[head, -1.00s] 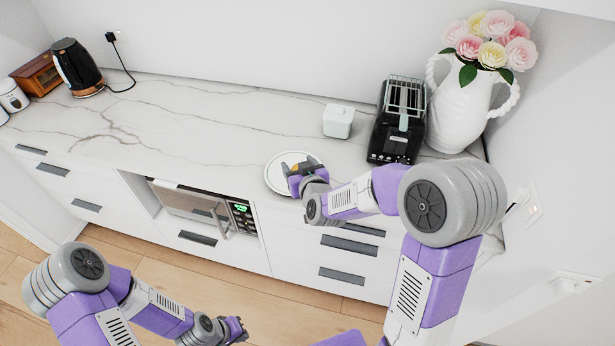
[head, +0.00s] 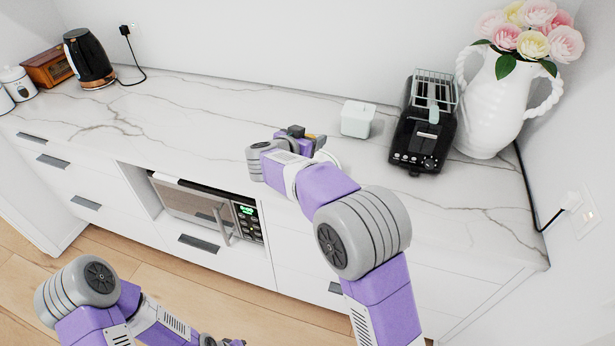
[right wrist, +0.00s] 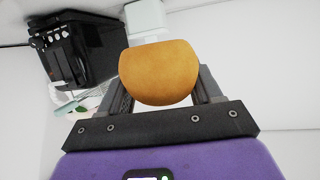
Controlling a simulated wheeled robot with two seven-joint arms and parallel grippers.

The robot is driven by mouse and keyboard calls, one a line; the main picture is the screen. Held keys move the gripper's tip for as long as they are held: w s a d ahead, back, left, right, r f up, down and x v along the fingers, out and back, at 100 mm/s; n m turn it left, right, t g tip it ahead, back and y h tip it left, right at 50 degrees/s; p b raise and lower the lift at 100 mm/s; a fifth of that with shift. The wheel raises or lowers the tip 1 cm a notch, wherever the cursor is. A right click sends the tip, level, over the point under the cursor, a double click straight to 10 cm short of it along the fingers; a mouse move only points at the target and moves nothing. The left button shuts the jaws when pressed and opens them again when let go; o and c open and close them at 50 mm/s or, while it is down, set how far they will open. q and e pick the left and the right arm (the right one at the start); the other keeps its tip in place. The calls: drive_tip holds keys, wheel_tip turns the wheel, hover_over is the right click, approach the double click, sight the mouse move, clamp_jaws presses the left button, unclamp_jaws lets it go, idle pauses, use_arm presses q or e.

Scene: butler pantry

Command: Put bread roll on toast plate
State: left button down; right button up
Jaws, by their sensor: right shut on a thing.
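The bread roll (right wrist: 158,72) is golden-brown and rounded in the right wrist view. It sits between the two fingers of my right gripper (right wrist: 160,88), which is shut on it. In the head view my right gripper (head: 302,136) is over the counter, left of and in front of the white box. The toast plate (head: 331,157) is mostly hidden behind my right arm; only a bit of pale rim shows. My left gripper (head: 222,341) is at the bottom edge of the head view, low in front of the drawers and partly cut off, so its jaws are unclear.
A small white lidded box (head: 357,118) stands behind the plate. A black toaster (head: 423,135) with a rack and a white vase of flowers (head: 497,105) stand to the right. A kettle (head: 88,60) is at far left. The counter (head: 190,105) between is clear.

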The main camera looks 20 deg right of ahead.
wheel_tip(320, 180, down, 10)
drive_tip(key=b, duration=0.5)
drive_tip(key=shift+a+f, duration=0.1)
drive_tip(key=o, duration=0.7)
drive_tip(key=shift+s+a, duration=0.1)
drive_tip(key=p+v, duration=0.3)
drive_tip(key=v, duration=0.7)
drive_tip(key=shift+s+a+r, duration=0.25)
drive_tip(key=shift+r, duration=0.05)
drive_tip(key=shift+s+a+r+p, duration=0.1)
drive_tip(key=shift+s+a+p, duration=0.2)
drive_tip(key=shift+s+a, duration=0.1)
